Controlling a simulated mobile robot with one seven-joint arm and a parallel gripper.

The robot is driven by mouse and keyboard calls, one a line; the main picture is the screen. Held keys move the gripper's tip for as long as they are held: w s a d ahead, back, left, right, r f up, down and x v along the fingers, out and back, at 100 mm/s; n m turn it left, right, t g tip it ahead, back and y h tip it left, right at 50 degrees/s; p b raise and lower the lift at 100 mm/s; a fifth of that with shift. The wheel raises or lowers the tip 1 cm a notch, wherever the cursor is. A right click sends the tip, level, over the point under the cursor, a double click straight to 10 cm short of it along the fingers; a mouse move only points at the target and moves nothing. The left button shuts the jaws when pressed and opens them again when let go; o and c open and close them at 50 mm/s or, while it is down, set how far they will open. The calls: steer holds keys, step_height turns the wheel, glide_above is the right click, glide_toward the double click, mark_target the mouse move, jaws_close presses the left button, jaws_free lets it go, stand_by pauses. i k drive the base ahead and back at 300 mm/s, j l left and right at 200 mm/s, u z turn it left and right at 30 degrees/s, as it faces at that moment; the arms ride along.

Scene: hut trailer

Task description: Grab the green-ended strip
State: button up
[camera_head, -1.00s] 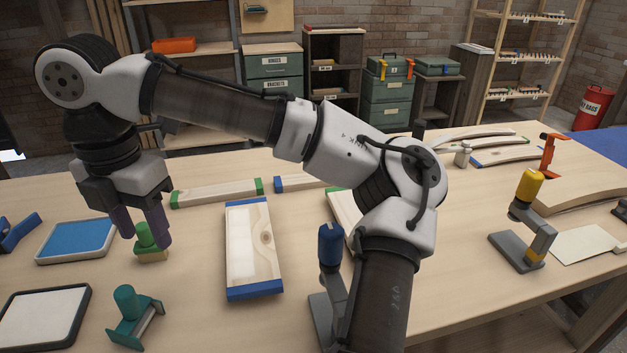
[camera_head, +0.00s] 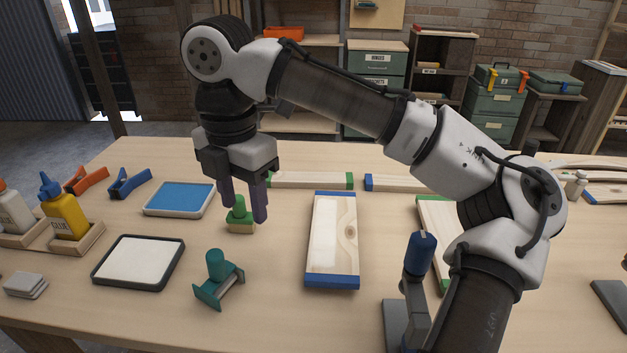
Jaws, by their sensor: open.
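A wooden strip with green ends (camera_head: 310,181) lies along the back of the table, right of and behind my gripper. Its right end is green, and a bit of green shows at its left end beside my gripper. My gripper (camera_head: 244,207) points down with its two fingers apart, near a green-handled stamp-like block (camera_head: 237,222). The fingers overlap the block in the picture; I cannot tell whether they touch it. A second green-ended board (camera_head: 434,228) lies at the right, partly hidden by my arm.
A wide blue-ended board (camera_head: 332,240) lies mid-table, and a blue-ended strip (camera_head: 396,183) at the back. A blue pad (camera_head: 180,199), a white pad (camera_head: 138,261), a teal-handled tool (camera_head: 217,275) and a glue bottle (camera_head: 64,210) stand at the left.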

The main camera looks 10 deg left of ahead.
mark_target(334, 180)
steer(key=i+j, duration=0.15)
steer(key=j, duration=0.2)
steer(key=i+j+u, duration=0.1)
steer(key=j, duration=0.3)
steer(key=i+j, duration=0.25)
steer(key=j+u, duration=0.05)
steer(key=j, duration=0.05)
